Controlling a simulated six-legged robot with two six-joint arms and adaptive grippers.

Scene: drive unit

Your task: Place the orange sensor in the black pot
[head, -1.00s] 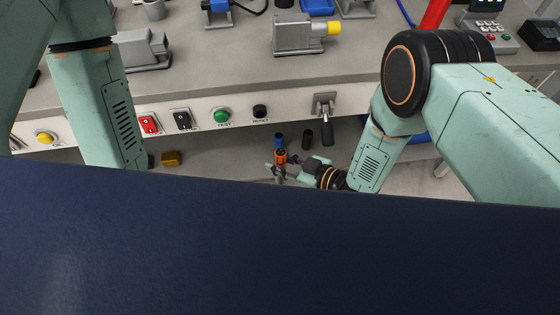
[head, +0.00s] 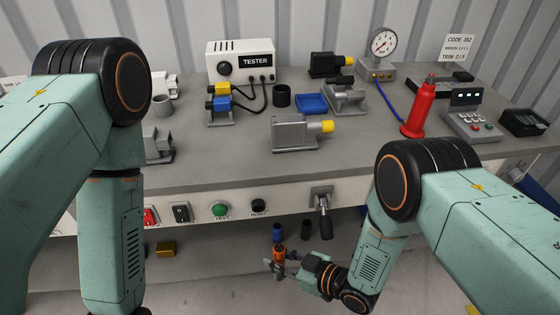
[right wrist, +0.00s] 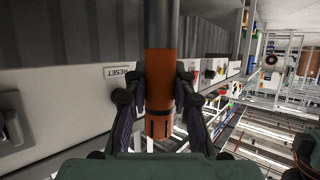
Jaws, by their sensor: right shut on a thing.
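The orange sensor (head: 279,254) is held upright in my right gripper (head: 273,268), in front of the bench and below its front panel. In the right wrist view the fingers (right wrist: 158,98) close on both sides of the orange body (right wrist: 159,78), which has a dark upper part. The black pot (head: 281,96) stands on the bench top, just right of the tester, with its opening up. It is well above and behind the sensor. My left arm hangs down at the left of the head view; its gripper is out of the picture.
A grey block with a yellow knob (head: 296,133) stands in front of the pot. A blue tray (head: 311,103) lies beside it, and the tester (head: 240,62) is to the left. A lever (head: 322,208) juts from the front panel above the gripper.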

